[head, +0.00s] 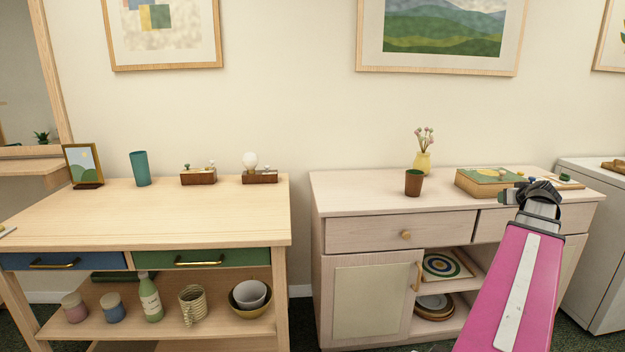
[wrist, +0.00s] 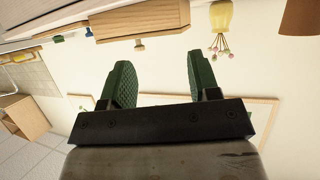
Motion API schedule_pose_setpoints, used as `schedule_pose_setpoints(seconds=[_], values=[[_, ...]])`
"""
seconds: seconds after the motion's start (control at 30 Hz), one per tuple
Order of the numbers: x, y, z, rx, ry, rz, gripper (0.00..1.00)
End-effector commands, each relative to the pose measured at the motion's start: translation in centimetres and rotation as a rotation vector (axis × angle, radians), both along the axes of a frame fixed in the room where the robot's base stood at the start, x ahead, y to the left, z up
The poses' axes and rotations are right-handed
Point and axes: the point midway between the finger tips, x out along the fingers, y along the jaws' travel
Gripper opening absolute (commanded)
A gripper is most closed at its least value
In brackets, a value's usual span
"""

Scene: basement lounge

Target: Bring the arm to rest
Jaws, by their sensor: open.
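My arm, pink with a pale stripe, rises from the lower right of the head view. My gripper (head: 506,197) is small there, its jaws pointing left in front of the game box on the pale cabinet. In the wrist view my gripper (wrist: 158,62) shows two green textured fingers spread apart, with nothing between them. The wrist picture is upside down.
The pale cabinet (head: 360,195) carries a brown cup (head: 413,183), a yellow vase (head: 423,162) with flowers and the game box (head: 487,184). A wooden desk (head: 150,215) stands left. A white appliance (head: 595,260) is at right. The space above the cabinet's left half is free.

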Motion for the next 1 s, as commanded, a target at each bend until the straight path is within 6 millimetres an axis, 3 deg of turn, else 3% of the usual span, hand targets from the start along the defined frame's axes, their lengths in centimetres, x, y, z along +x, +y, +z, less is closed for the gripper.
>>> schedule_pose_setpoints(seconds=[0.27, 0.53, 0.77, 1.0], values=[[2.2, 7.3, -5.5, 0.08, 0.121, 0.073, 0.56], [3.3, 19.2, -13.9, 0.184, 0.346, 0.162, 0.56], [1.8, 29.0, -20.6, 0.234, 0.558, 0.205, 0.56], [-1.8, 37.9, -26.6, 0.234, 0.783, 0.214, 0.56]])
